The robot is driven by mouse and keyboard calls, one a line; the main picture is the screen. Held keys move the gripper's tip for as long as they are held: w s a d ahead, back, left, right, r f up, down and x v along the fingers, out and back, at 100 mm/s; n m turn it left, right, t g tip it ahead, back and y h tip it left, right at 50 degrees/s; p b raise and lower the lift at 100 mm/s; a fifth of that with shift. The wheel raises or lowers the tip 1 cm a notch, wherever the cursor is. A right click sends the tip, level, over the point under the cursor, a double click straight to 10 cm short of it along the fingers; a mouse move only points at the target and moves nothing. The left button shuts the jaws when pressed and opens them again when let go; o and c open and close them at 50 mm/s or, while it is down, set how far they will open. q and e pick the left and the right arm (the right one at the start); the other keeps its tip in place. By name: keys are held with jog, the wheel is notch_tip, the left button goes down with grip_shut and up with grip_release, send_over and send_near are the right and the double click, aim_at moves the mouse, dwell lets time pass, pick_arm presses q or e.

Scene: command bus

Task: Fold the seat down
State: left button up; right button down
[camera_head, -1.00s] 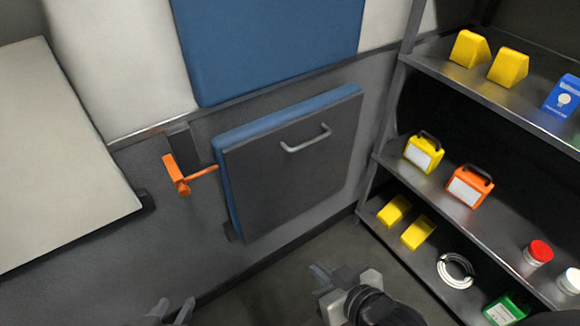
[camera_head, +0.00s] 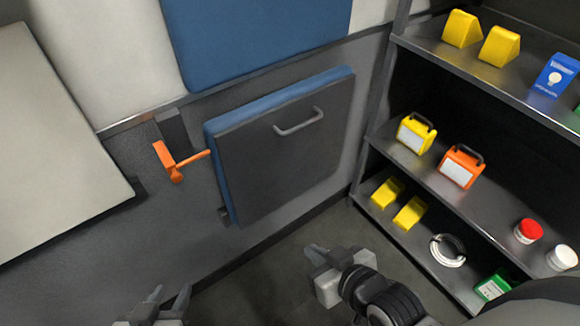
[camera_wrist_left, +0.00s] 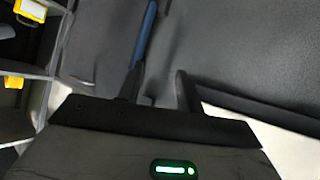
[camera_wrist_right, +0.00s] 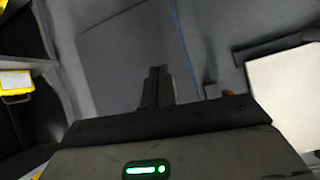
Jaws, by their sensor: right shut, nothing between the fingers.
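The seat (camera_head: 280,155) is folded up flat against the wall, its dark grey underside facing me. A blue cushion edge shows along its top and left side, and a grey handle (camera_head: 299,122) is near its top. An orange latch lever (camera_head: 170,163) on a dark wall bracket points right, its tip close to the seat's left edge. My left gripper (camera_head: 168,298) is open and empty, below and left of the seat. My right gripper (camera_head: 318,252) is shut and empty, below the seat's lower right part. The seat also shows in the right wrist view (camera_wrist_right: 125,50) and left wrist view (camera_wrist_left: 100,40).
A metal shelf unit (camera_head: 450,65) with yellow wedges, boxes and jars stands to the right. A pale tabletop (camera_head: 60,140) is at the left. A blue backrest (camera_head: 255,40) is above the seat. The floor below the seat is clear.

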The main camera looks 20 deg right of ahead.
jog(key=c, duration=2.1)
grip_release()
jog(key=shift+c, duration=0.2)
